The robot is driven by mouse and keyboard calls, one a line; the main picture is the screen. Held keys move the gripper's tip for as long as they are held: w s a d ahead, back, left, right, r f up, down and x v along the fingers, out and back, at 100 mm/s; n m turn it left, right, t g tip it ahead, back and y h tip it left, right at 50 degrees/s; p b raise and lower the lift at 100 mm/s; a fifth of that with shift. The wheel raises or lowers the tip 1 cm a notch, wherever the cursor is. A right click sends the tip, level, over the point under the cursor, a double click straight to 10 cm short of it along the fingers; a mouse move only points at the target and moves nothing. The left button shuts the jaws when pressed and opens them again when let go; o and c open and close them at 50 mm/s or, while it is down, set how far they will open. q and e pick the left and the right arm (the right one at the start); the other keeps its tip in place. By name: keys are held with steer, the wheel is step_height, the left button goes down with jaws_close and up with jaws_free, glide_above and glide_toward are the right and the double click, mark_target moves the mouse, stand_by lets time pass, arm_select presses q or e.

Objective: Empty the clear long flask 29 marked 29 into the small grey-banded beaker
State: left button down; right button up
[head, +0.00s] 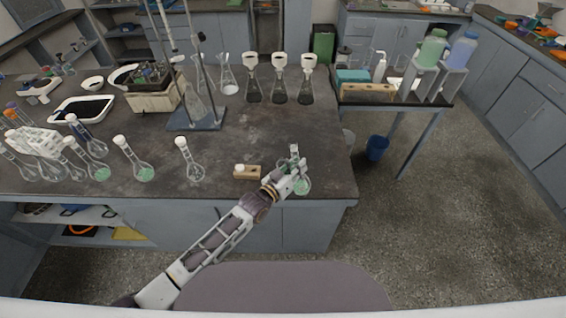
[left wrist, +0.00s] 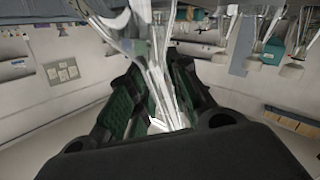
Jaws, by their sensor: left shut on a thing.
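My left gripper (head: 291,172) is shut on the neck of a glass flask (head: 302,187) at the front right of the dark bench. The flask's round body shows a greenish tint below the fingers, and its neck rises above them with no white stopper visible. In the left wrist view, clear glass (left wrist: 155,70) stands between the dark fingers (left wrist: 150,105) with green pads. No marking is readable on it. I cannot make out a small grey-banded beaker. My right gripper is not in view.
A wooden block (head: 250,173) with a white piece on it lies left of the gripper. Stoppered flasks (head: 192,165) (head: 140,168) stand further left. A retort stand (head: 196,120) and several funnel-topped flasks (head: 279,85) stand behind. The bench's right edge is close.

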arm_select(q)
steer(key=shift+a+f+n, duration=0.1)
steer(key=shift+f+n, duration=0.05)
steer(key=shift+n, duration=0.65)
steer(key=shift+w+a+f+n+g+b, duration=0.1)
steer(key=shift+w+f+n+g+b, duration=0.1)
steer(key=shift+n+g+b, duration=0.15)
steer(key=shift+w+a+f+n+g+b, duration=0.15)
steer(key=shift+f+n+b, duration=0.1)
steer(key=shift+n, duration=0.2)
steer(key=shift+s+d+f+n+g+b, duration=0.3)
steer(key=shift+f+n+b, duration=0.15)
steer(key=shift+n, duration=0.3)
steer(key=shift+s+d+f+n+g+b, duration=0.2)
steer(key=shift+s+f+n+b, duration=0.15)
steer(key=shift+n, duration=0.4)
steer(key=shift+s+d+f+n+g+h+b, duration=0.15)
steer(key=shift+f+n+g+b, duration=0.1)
steer(key=shift+f+n+b, duration=0.4)
steer(key=shift+s+d+f+n+g+h+b, duration=0.15)
steer(key=shift+f+n+g+b, duration=0.1)
steer(key=shift+f+n+b, duration=0.4)
steer(key=shift+r, duration=0.1)
steer(key=shift+r+p, duration=0.25)
steer(key=shift+p, duration=0.05)
steer(key=shift+r+n+g+p, duration=0.3)
steer(key=shift+r+n+p, duration=0.15)
steer(key=shift+r+n, duration=0.2)
